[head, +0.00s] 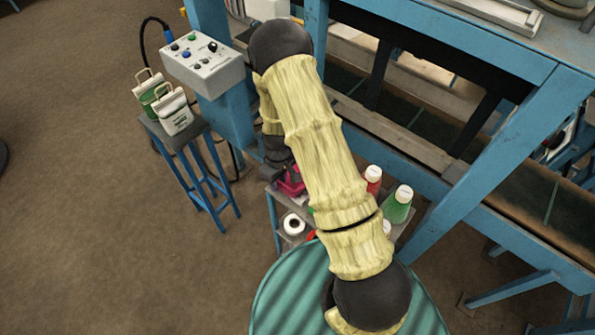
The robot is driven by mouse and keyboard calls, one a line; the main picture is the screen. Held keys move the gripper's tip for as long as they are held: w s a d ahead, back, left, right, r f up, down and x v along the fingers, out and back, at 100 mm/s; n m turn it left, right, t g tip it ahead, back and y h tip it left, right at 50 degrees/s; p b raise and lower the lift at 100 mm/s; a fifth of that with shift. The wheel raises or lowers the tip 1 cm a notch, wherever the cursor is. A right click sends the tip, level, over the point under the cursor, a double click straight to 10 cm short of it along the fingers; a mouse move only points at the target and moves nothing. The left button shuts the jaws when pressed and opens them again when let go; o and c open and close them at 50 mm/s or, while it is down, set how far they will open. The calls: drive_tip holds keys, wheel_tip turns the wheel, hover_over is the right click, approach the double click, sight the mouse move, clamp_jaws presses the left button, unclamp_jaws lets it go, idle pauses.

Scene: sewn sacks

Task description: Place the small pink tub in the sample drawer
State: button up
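A pink item (291,181) shows just beside my arm, at the small grey stand. It may be the small pink tub, but my arm hides much of it. My gripper end (277,157) is dark and mostly behind my pale yellow arm, right by the pink item. Its fingertips are hidden, so I cannot tell whether it is open or touches or holds the pink item. I cannot make out the sample drawer.
The small stand (262,191) also bears a red bottle (373,181), a green bottle (397,209) and a white roll (293,225). A blue-legged stool (184,137) holds two lidded containers. A control box (203,68) and blue machine frame stand behind.

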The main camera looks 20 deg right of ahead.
clamp_jaws()
drive_tip(key=shift+w+r, duration=0.1)
drive_tip(key=shift+r, duration=0.05)
wheel_tip(320, 180, up, 10)
drive_tip(key=shift+f+b, duration=0.1)
drive_tip(key=shift+b, duration=0.95)
